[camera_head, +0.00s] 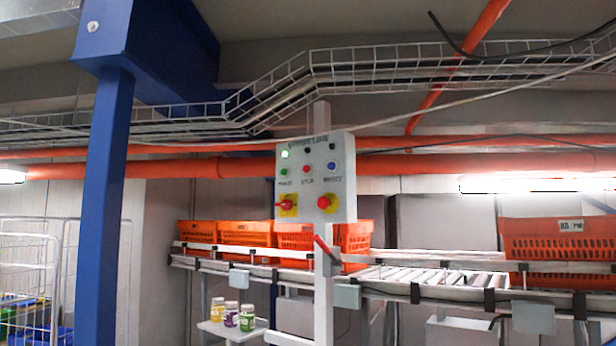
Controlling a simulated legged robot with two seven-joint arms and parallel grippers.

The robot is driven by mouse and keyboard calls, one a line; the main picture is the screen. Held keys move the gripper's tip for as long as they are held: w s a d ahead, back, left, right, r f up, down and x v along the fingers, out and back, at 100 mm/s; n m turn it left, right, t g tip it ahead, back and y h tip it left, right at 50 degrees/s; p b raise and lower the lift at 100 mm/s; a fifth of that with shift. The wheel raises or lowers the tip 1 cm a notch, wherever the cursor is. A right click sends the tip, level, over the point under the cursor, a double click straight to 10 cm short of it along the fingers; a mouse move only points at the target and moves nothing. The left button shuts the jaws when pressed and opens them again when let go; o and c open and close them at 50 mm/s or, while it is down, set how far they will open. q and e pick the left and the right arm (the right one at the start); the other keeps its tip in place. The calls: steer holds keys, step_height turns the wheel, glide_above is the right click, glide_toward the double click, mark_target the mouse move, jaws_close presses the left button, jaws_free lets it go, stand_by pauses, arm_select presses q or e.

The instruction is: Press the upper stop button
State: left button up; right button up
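A light grey control panel (345,190) stands upright on a white post in the middle of the view. A small red button (307,169) sits in the middle of its second row, above a label that seems to read STOP. A green button (284,171) is left of it and a blue button (332,167) is right of it. Lower down are a red rotary-looking switch (285,205) and a larger round red button (324,202), both on yellow plates. A lit green lamp (285,153) is at the upper left. Neither of my grippers is in view.
A roller conveyor (440,280) with orange totes (257,233) runs behind the post. Another tote (556,240) is at the right. A blue column (102,200) stands at the left. A small stand with several jars (231,314) is below the conveyor. Nothing covers the panel's front.

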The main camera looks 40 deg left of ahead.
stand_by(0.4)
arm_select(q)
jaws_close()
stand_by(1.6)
